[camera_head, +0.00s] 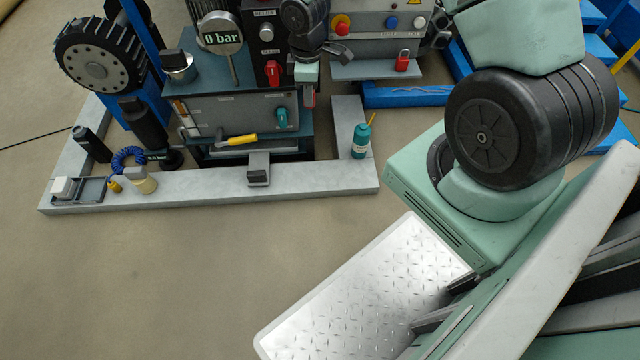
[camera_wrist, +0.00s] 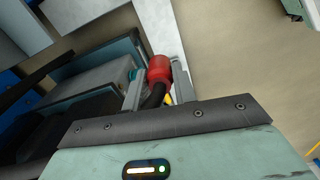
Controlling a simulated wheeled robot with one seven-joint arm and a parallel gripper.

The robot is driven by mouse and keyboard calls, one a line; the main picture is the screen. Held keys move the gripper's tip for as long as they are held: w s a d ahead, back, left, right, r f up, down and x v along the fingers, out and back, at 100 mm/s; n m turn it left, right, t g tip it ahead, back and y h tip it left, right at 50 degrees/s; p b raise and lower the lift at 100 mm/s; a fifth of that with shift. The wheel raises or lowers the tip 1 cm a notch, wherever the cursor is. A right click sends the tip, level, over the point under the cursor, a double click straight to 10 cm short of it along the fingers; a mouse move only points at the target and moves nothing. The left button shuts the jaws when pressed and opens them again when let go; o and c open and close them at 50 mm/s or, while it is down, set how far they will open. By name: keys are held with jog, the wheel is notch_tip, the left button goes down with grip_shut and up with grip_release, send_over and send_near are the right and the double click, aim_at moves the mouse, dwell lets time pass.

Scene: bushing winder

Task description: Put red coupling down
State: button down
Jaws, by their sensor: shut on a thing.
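The red coupling (camera_wrist: 159,69) shows in the wrist view as a rounded red piece with a dark hose-like part below it. My gripper (camera_wrist: 160,84) is shut on it, with one grey finger on each side. In the head view my gripper (camera_head: 308,92) is in front of the right end of the bench cabinet, above the pale base frame. A small red part between the fingers there is mostly hidden. I cannot tell from these views whether the coupling touches anything beneath it.
A yellow-handled tool (camera_head: 240,140) lies on the cabinet's front ledge (camera_head: 215,153). A teal bottle (camera_head: 360,140) stands on the pale frame (camera_head: 320,177) at right, and a grey block (camera_head: 259,168) at front. A red padlock (camera_head: 402,61) hangs at the control box.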

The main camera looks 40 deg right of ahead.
jog(key=d+f+n+b, duration=0.1)
jog(key=f+n+b, duration=0.1)
jog(key=f+b, duration=0.5)
jog(key=f+n+b, duration=0.3)
jog(key=f+b, duration=0.5)
jog(key=f, duration=0.8)
jog(key=d+f+n+b, duration=0.1)
jog(key=f+n+b, duration=0.2)
jog(key=f+b, duration=0.5)
jog(key=shift+s+d+f, duration=0.15)
jog(key=shift+s+f, duration=0.05)
jog(key=shift+f, duration=0.8)
jog(key=shift+s+d+f, duration=0.15)
jog(key=shift+f, duration=0.8)
jog(key=shift+f, duration=0.25)
jog(key=c, duration=1.1)
grip_release()
jog(key=shift+f, duration=0.1)
